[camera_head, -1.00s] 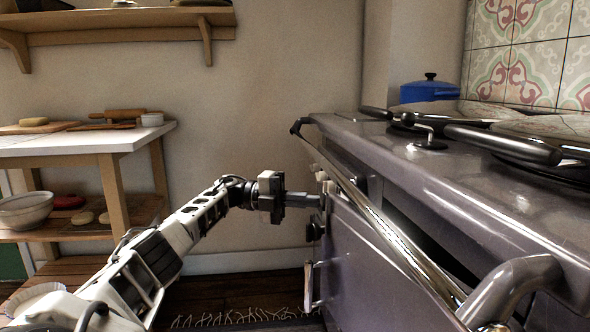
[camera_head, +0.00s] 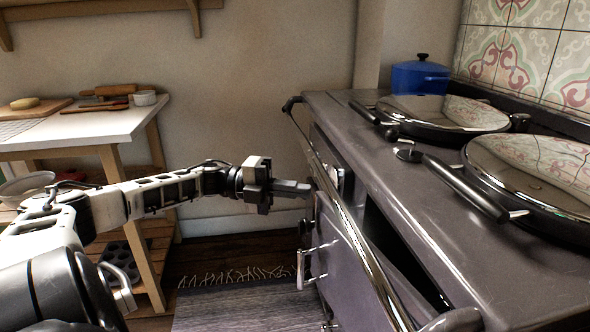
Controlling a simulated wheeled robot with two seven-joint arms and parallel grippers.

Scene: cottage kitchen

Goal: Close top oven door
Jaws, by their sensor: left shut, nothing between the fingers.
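The top oven door (camera_head: 345,262) is a grey panel on the front of the range cooker. It stands ajar, with a dark gap (camera_head: 385,232) between it and the cooker body. Small metal latch parts (camera_head: 318,248) stick out at its far edge. My left gripper (camera_head: 308,187) is shut and empty, its fingers pointing right at the door's far upper edge. The fingertips look close to or against the door; I cannot tell whether they touch. The chrome rail (camera_head: 345,210) runs along the cooker front just above. My right gripper is not in view.
The cooker top (camera_head: 440,190) carries two round lids (camera_head: 445,113) with long handles and a blue pot (camera_head: 419,77). A white-topped table (camera_head: 85,125) stands at the left. A fringed rug (camera_head: 245,305) lies on the floor before the cooker.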

